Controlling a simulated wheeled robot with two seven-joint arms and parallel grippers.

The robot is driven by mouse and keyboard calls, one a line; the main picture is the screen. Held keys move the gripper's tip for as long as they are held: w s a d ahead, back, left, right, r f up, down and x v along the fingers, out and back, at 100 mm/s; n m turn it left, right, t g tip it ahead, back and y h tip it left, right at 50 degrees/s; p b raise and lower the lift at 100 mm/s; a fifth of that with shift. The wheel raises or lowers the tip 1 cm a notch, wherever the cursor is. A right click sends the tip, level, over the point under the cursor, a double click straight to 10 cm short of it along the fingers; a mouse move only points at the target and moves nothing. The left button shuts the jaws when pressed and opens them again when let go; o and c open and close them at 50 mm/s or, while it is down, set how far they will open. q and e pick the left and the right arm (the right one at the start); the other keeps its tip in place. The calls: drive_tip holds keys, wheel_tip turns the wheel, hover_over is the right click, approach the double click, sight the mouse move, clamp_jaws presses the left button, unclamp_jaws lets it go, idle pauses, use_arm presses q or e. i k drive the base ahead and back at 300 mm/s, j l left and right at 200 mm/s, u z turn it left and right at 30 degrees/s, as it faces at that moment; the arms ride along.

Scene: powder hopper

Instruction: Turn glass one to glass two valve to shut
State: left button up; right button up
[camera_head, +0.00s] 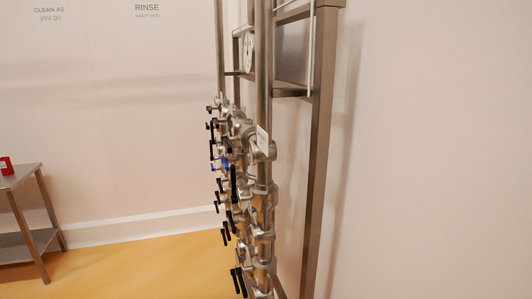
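A bank of steel pipework with several valves (245,190) stands in the middle of the head view, seen nearly edge-on. Several black valve handles stick out on its left side, among them a long upright one (233,184) and lower ones (238,282). One handle is blue (222,164). A small white tag (263,136) hangs near the top of the bank, its text unreadable. I cannot tell which handle belongs to the glass one to glass two valve. Neither of my grippers is in view.
A steel frame post (319,150) and a round gauge (248,52) belong to the rig. A steel side table (38,240) with a red object (6,166) stands at the left. Yellow floor (150,270) is clear between table and rig. Wall signs read "CLEAN AS you go" and "RINSE water only".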

sight(214, 120)
drive_tip(key=i+j+u, duration=0.1)
drive_tip(key=i+j, duration=0.8)
